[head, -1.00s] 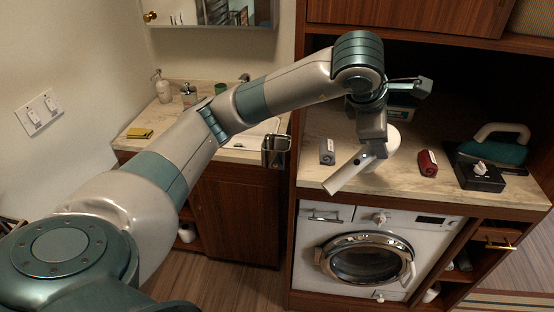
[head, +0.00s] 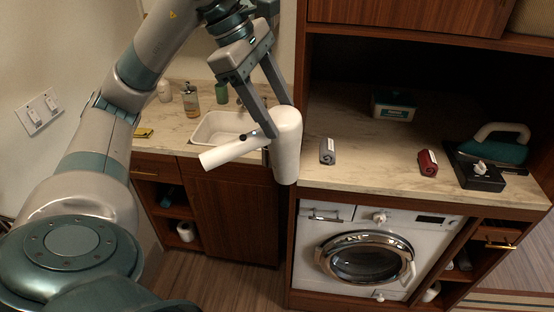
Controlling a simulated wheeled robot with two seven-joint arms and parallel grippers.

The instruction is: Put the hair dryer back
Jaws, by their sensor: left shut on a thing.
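The white hair dryer (head: 287,147) is held in the air in front of the edge between the sink counter and the taller cabinet. Its barrel is near upright and its handle (head: 232,152) points left and slightly down. My left gripper (head: 280,117) reaches down from above, with its fingers shut on the dryer near its upper part. The dryer covers the cabinet edge behind it, so the metal holder seen there in the earlier frame is almost wholly hidden. My right gripper is not in view.
The sink (head: 222,127) lies behind the handle, with a soap bottle (head: 190,100) and green cup (head: 222,92) beyond. A washer (head: 372,257) stands below.

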